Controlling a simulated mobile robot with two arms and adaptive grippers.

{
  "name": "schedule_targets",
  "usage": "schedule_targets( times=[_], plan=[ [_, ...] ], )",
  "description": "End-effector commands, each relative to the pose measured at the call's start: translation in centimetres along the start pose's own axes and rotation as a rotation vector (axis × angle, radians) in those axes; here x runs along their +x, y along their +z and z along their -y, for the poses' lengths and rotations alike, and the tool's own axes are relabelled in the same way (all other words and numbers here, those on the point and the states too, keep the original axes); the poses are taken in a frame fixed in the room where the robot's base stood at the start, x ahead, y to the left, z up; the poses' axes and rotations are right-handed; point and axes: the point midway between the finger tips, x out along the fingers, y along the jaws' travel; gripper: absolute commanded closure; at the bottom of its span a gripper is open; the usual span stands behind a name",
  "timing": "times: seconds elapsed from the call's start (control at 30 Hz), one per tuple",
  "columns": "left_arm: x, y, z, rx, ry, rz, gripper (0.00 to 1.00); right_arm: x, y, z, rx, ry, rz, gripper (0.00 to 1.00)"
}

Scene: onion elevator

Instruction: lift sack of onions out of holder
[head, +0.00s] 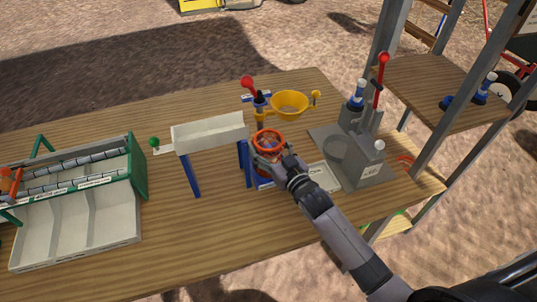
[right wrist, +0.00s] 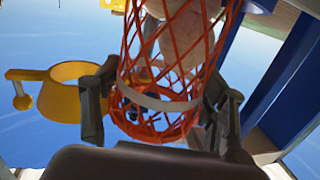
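The sack of onions (head: 268,138) is an orange-red net with a round open top, at the blue-legged holder (head: 246,164) in the middle of the table. In the right wrist view, the netting (right wrist: 158,122) and pale onions (right wrist: 188,38) show, with a white band (right wrist: 158,99) around the net. My right gripper (head: 274,160) is at the sack's near side. In the right wrist view, its two fingers (right wrist: 160,105) flank the net near the band. I cannot tell whether they press on it. My left gripper is not in view.
A yellow funnel (head: 290,104) stands just behind the sack. A grey stand with a red lever (head: 381,85) is to the right. A pale trough (head: 209,133) is left of the holder, and a divided tray (head: 82,240) lies farther left. The front middle of the table is clear.

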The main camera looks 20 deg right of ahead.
Motion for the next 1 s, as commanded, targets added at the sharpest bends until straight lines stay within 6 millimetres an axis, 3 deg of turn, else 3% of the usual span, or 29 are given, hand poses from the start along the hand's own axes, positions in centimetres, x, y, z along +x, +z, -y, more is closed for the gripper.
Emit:
schedule_targets(
  times=[0.3,0.67,0.87,1.0],
  plan=[
    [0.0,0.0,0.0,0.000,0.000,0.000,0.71,0.0,0.0,0.0,0.000,0.000,0.001,0.60],
    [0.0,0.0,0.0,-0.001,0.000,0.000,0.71,0.0,-0.5,0.0,0.000,0.000,-0.002,0.61],
    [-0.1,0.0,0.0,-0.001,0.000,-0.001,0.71,-0.1,-2.8,0.0,-0.001,-0.001,-0.006,0.61],
    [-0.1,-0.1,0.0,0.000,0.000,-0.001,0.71,-0.3,-5.8,0.0,-0.003,-0.001,-0.009,0.61]
  ],
)
